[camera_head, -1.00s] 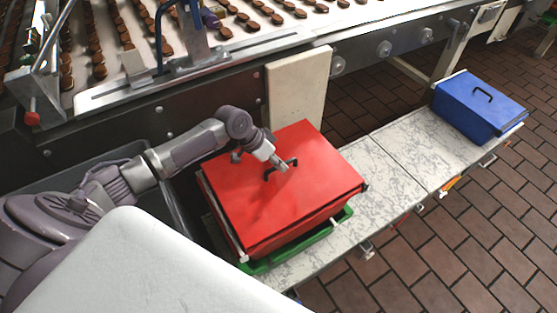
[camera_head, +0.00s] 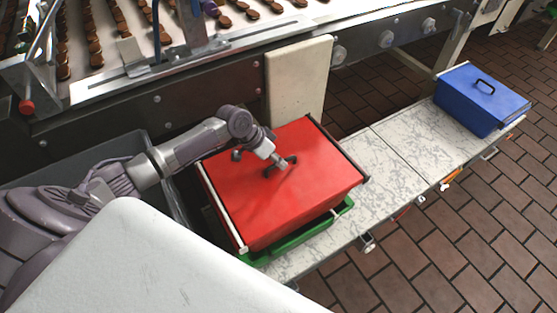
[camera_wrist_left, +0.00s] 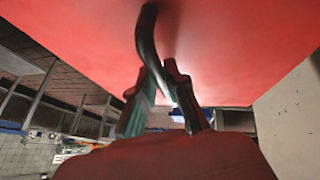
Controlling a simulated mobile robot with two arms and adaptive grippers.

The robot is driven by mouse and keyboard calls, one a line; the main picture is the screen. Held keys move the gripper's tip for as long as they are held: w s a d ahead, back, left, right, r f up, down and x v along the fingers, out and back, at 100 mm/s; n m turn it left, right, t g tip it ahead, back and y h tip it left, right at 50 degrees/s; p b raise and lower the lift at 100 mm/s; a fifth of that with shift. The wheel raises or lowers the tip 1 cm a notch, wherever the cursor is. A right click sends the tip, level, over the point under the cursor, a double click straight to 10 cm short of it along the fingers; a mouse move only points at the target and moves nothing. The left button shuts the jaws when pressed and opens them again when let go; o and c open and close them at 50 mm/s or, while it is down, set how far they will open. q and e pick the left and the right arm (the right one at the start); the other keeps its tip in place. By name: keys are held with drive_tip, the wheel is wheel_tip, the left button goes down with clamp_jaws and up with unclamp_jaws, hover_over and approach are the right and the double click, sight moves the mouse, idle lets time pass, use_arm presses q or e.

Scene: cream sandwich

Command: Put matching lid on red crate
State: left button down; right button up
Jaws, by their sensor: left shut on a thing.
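The red lid (camera_head: 310,155) lies on top of the red crate (camera_head: 292,226), flat or nearly so. Its edges run roughly along the crate's rim, with a pale bar (camera_head: 223,215) exposed along the left side. I cannot tell whether it is fully seated. My left gripper (camera_head: 284,164) is shut on the lid's dark handle (camera_head: 269,172) near the middle of the lid. In the left wrist view, the handle (camera_wrist_left: 147,35) runs down between the fingers, and the red lid (camera_wrist_left: 230,50) fills the upper part. My right gripper is not in view.
The red crate stands on a green crate (camera_head: 345,206) on a pale speckled bench (camera_head: 385,185). A blue crate with a blue lid (camera_head: 478,95) stands at the bench's far right. A cream panel (camera_head: 298,85) and the conveyor are behind. The bench between the crates is clear.

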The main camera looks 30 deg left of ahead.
use_arm(q)
drive_tip(key=c, duration=1.1)
unclamp_jaws()
drive_tip(key=v, duration=1.2)
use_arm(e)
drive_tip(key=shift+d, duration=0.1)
